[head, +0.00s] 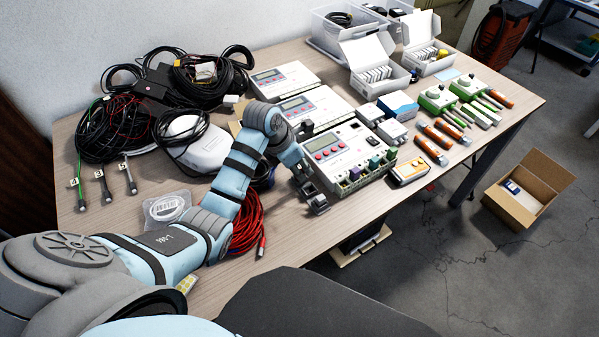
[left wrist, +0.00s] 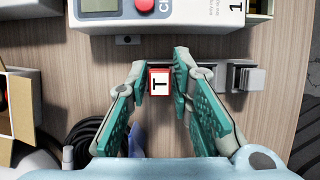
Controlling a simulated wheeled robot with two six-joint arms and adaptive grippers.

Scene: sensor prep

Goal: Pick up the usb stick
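My left gripper (head: 316,203) is low at the table's front edge, just in front of the grey instrument with red buttons (head: 342,150). In the left wrist view its two teal-padded fingers (left wrist: 162,82) stand apart, one on each side of a small red piece with a white "T" label (left wrist: 160,82). There is a narrow gap at the right finger; contact at the left one is unclear. A dark bar with a grey metal block (left wrist: 245,78) lies just beyond and to the right. I cannot tell for sure which piece is the usb stick. My right gripper is not in view.
The instrument (left wrist: 140,14) stands close beyond the fingertips. Black cables (head: 190,80) crowd the back left. An open cardboard box (head: 528,190) is on the floor.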

